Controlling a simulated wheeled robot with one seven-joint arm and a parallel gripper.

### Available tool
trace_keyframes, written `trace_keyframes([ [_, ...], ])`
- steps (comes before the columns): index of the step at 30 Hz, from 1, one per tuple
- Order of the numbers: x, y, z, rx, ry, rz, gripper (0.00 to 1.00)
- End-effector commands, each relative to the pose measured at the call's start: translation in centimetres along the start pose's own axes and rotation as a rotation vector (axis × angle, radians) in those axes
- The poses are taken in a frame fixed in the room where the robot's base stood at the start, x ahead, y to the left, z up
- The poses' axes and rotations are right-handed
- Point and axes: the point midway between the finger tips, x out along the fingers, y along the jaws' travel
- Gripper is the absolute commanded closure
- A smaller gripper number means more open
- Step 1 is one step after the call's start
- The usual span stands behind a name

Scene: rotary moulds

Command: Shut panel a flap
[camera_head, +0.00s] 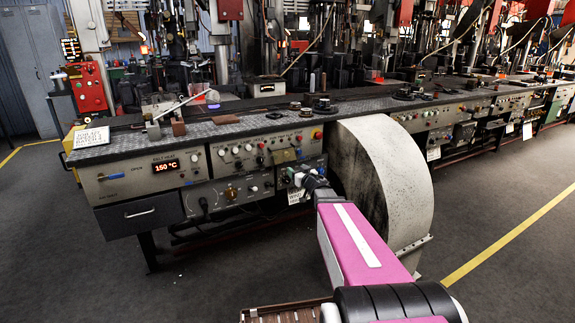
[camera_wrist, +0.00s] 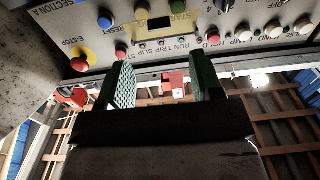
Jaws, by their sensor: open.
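The grey control panel with buttons (camera_head: 232,153) is on the bench front, and its face shows upside down in the wrist view, marked SECTION A (camera_wrist: 80,8). A small olive-yellow plate (camera_head: 284,156), which looks like the flap, sits low on this panel. It shows as a yellowish plate (camera_wrist: 182,27) among the buttons in the wrist view. I cannot tell how far it stands open. My gripper (camera_head: 297,178) is just below and in front of the panel's right part. In the wrist view my gripper (camera_wrist: 161,72) is open and empty, with green pads, apart from the plate.
A large pale curved guard (camera_head: 385,170) stands right of my gripper, close to my arm. A drawer with a handle (camera_head: 140,215) is at left. Grey floor is free in front.

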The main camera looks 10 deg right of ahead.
Motion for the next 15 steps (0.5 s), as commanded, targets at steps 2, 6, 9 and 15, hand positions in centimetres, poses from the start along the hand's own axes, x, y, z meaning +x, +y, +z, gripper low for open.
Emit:
trace_keyframes([
  [2, 1.7, 0.1, 0.1, 0.0, 0.0, -0.001, 0.4],
  [6, 4.3, 0.1, 0.1, 0.0, 0.001, 0.0, 0.4],
  [9, 6.0, 0.1, 0.0, 0.0, 0.001, 0.0, 0.4],
  [15, 8.2, 0.0, 0.0, 0.0, 0.0, 0.001, 0.4],
])
